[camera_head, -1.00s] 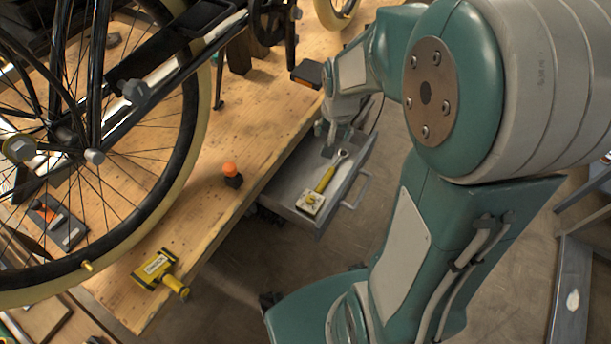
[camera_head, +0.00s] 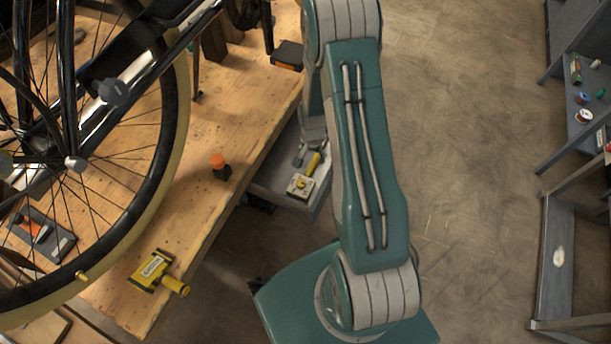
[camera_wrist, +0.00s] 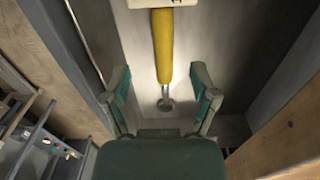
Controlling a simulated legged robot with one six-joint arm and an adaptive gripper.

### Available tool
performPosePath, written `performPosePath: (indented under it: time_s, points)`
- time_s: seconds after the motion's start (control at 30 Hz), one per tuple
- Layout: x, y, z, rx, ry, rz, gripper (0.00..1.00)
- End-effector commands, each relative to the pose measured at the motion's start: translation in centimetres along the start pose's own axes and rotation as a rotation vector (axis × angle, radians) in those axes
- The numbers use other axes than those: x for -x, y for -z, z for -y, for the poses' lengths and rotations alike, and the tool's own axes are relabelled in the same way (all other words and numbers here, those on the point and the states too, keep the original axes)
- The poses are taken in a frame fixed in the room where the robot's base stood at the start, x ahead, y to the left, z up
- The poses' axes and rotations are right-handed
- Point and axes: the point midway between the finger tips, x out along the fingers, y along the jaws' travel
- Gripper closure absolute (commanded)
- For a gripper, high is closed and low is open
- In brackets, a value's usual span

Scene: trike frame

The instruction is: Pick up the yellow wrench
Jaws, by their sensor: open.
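The yellow wrench (camera_head: 314,163) lies in the open grey drawer (camera_head: 268,187) under the workbench. In the wrist view the yellow handle of the wrench (camera_wrist: 162,48) runs down the picture to a metal ring end between my fingers. My gripper (camera_wrist: 162,84) is open above the drawer, one finger on each side of the wrench's lower part, and not visibly touching it. In the head view my gripper (camera_head: 308,150) is at the drawer, mostly covered by my arm. The far end of the wrench is hidden there.
The wooden workbench (camera_head: 215,125) holds a bicycle wheel, an orange-topped item (camera_head: 220,166) and a yellow tool (camera_head: 158,271). Grey shelves (camera_head: 580,110) stand at the right. Floor between is clear.

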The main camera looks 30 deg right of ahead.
Motion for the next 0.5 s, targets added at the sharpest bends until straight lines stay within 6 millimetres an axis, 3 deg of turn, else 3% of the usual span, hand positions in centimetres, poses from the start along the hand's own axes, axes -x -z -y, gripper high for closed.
performPosePath:
  time_s: [0.5]
  points:
    - [-6.0, -0.3, 0.4, 0.001, -0.001, 0.002, 0.24]
